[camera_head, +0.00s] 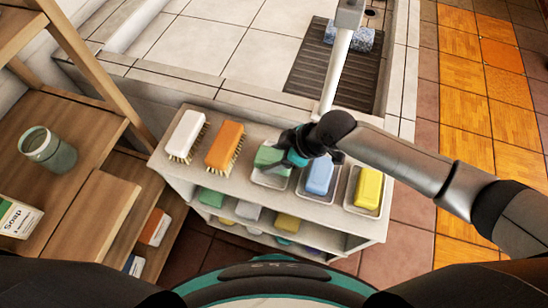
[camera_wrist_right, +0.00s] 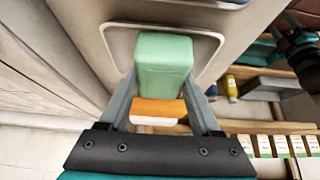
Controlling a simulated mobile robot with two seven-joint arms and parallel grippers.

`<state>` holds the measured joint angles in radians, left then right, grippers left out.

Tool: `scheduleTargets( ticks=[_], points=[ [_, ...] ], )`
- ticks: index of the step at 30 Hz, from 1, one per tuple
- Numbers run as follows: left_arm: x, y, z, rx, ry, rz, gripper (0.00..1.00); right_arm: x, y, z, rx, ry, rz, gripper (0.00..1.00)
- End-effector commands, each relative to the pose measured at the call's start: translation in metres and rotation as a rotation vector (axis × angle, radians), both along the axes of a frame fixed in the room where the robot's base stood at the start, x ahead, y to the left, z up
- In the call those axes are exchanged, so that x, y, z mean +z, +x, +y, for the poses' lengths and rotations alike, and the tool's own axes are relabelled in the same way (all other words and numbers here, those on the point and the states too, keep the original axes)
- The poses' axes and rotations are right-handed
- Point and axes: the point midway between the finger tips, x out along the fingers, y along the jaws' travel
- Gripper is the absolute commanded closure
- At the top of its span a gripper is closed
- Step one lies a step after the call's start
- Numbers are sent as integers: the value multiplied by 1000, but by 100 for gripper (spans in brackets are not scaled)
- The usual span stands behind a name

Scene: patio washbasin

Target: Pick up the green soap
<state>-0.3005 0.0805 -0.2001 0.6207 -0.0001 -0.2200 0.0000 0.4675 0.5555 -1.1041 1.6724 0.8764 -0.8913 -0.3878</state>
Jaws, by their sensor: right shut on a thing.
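The green soap (camera_head: 270,157) is at its white dish (camera_head: 272,182) on top of the shelf unit, partly covered by my right gripper (camera_head: 284,158). In the right wrist view the green soap (camera_wrist_right: 163,62) sits between the two fingers of my right gripper (camera_wrist_right: 163,88), which is shut on it. The dish rim (camera_wrist_right: 112,27) shows behind the soap there. I cannot tell whether the soap touches the dish or is slightly above it. My left gripper is not in view.
A blue soap (camera_head: 319,174) and a yellow soap (camera_head: 368,187) lie in dishes to the right. An orange brush (camera_head: 225,144) and a white brush (camera_head: 187,134) lie to the left. Lower shelves hold several more soaps. A wooden rack (camera_head: 85,203) with a jar (camera_head: 47,150) stands at left.

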Motion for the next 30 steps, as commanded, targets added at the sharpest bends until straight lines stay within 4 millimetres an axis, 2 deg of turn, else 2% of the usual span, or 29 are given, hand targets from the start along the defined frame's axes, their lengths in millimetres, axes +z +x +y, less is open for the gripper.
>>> scheduleTargets(
  ticks=[1, 6, 15, 20, 26, 30],
  points=[
    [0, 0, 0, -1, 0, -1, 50, 0, 0, 0, 0, 0, 0, 80],
    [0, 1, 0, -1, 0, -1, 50, 0, 0, 0, 0, -1, 0, 99],
    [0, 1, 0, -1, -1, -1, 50, 2, 0, 0, 0, 1, 0, 100],
    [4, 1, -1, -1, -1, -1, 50, 12, 1, 0, -1, 2, -1, 100],
    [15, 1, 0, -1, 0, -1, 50, 48, 1, 1, 1, 4, -5, 100],
    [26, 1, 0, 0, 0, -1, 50, 89, 1, 1, 3, 3, -7, 100]
  ],
)
